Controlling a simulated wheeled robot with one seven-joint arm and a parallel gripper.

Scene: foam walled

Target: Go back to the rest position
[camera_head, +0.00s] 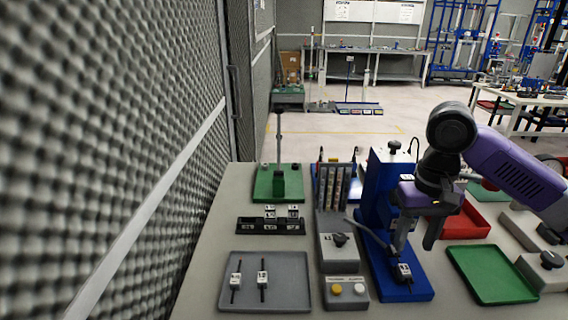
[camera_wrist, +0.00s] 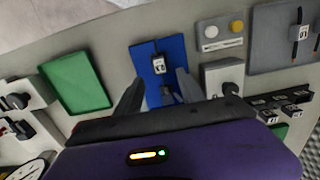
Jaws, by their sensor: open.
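My gripper (camera_head: 416,235) is on the purple and black arm at the right of the head view. It hangs above the blue stand (camera_head: 379,262). Its fingers are open, and in the wrist view the two grey fingertips (camera_wrist: 158,88) stand apart over the blue base (camera_wrist: 147,60). A small white-labelled device (camera_head: 404,271) with a dark lead sits on the blue base, just below the fingers. It also shows in the wrist view (camera_wrist: 159,66), near the fingertips, and I see no grip on it.
A grey tray (camera_head: 290,298) holds two similar devices at the left. A button box (camera_head: 346,290) and a knob box (camera_head: 340,246) stand beside the blue stand. A green tray (camera_head: 490,274) and a red tray (camera_head: 468,222) lie right. A foam wall (camera_head: 90,130) borders the table's left.

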